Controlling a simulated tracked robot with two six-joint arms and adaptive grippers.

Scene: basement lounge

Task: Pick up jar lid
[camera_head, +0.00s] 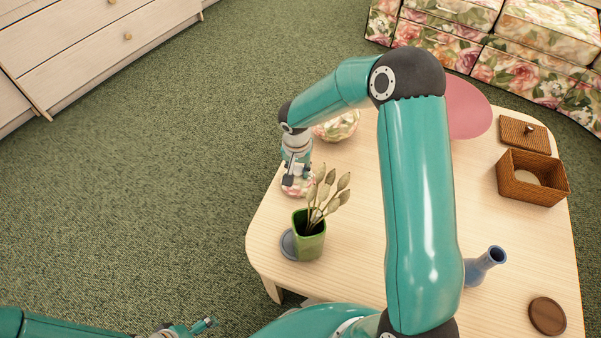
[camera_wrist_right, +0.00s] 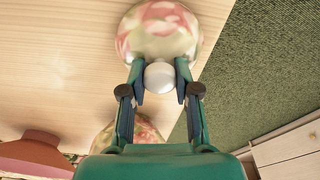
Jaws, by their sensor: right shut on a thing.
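The jar lid (camera_wrist_right: 158,30) is a floral pink-and-cream dome with a white knob (camera_wrist_right: 159,76). My right gripper (camera_wrist_right: 160,80) is shut on the knob, one finger on each side. In the head view the lid (camera_head: 296,189) shows in part beneath my right gripper (camera_head: 297,178), near the table's left edge; I cannot tell whether it touches the table. The round floral jar (camera_head: 340,128) stands just behind, partly hidden by my right arm. My left gripper (camera_head: 203,326) is at the bottom edge over the carpet, its jaws unclear.
On the wooden table (camera_head: 350,225), a green pot (camera_head: 309,240) with grey-green buds stands near the right gripper, beside a dark disc (camera_head: 288,245). A blue vase (camera_head: 486,264), a brown disc (camera_head: 547,316), a wicker box (camera_head: 530,185) and a pink round thing (camera_head: 470,110) are farther right.

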